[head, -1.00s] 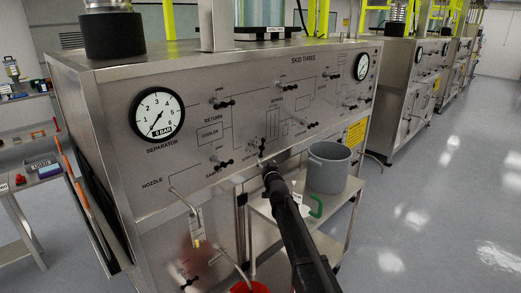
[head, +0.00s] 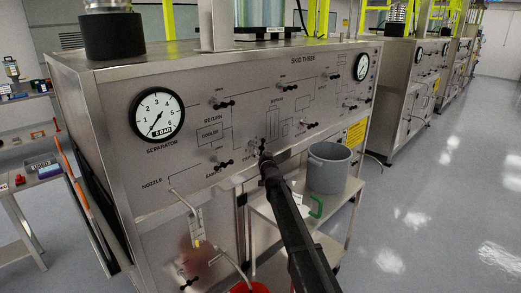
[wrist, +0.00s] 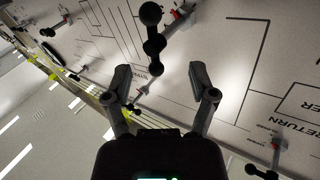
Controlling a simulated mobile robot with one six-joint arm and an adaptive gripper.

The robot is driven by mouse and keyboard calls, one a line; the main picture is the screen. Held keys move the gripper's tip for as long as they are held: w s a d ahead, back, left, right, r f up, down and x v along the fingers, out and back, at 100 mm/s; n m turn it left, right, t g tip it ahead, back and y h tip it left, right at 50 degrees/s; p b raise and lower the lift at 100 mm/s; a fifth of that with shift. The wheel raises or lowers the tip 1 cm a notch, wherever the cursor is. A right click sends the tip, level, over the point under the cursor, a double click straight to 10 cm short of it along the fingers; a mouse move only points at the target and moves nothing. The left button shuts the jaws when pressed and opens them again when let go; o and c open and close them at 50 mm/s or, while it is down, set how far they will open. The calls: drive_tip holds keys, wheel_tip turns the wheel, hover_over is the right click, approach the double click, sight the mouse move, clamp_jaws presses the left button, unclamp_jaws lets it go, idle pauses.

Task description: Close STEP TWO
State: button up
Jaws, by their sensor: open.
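The panel of SKID THREE (head: 300,95) fills the middle of the head view. My gripper (head: 265,163) is close to the panel's lower middle, by small valves under the BYPASS lines. A label starting with STEP is beside it, partly hidden, so I cannot read which step. In the wrist view, my gripper (wrist: 158,78) is open, with its two fingers apart and nothing between them. A black valve handle with round knobs (wrist: 152,42) is just beyond the fingertips, near the gap's middle.
Other black valve handles (head: 222,103) are spread over the panel. The SEPARATOR gauge (head: 157,115) is at left. A grey pot (head: 328,167) stands on a trolley shelf right of my arm. A bent nozzle pipe (head: 186,203) with a tag is lower left. Open floor (head: 440,200) is right.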

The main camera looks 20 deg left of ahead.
sight(260, 148)
drive_tip(key=shift+x, duration=2.8)
clamp_jaws()
